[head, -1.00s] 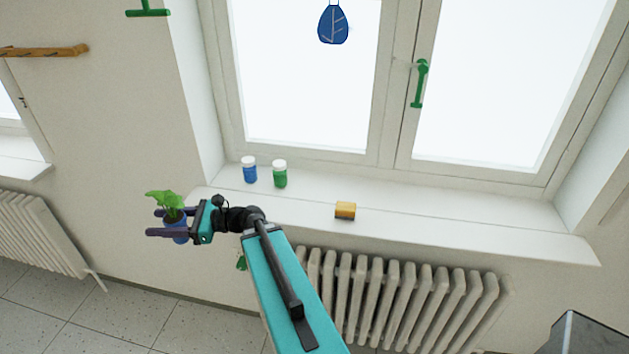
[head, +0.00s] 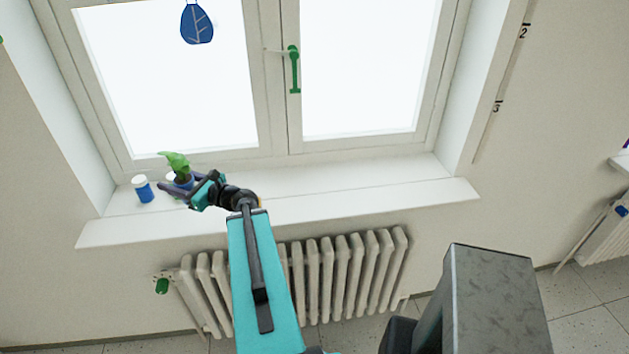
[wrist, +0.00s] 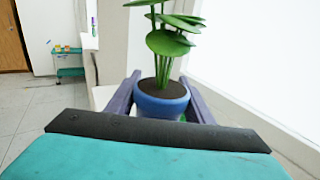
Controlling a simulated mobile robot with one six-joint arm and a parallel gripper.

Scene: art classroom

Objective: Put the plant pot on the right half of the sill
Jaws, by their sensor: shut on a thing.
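The plant pot is blue with dark soil and a green leafy plant; it shows in the wrist view (wrist: 162,103) and, partly covered, in the head view (head: 183,183). My gripper (head: 177,188) is shut on the pot, with one purple finger on each side of it. The pot is upright in the wrist view. In the head view it appears over the left part of the white sill (head: 370,191); I cannot tell whether it touches the sill.
A blue jar with a white lid (head: 143,189) stands on the sill just left of my gripper. A green jar is mostly hidden behind the pot. The sill's right half looks clear. A radiator (head: 345,275) is below, and a window handle (head: 294,70) above.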

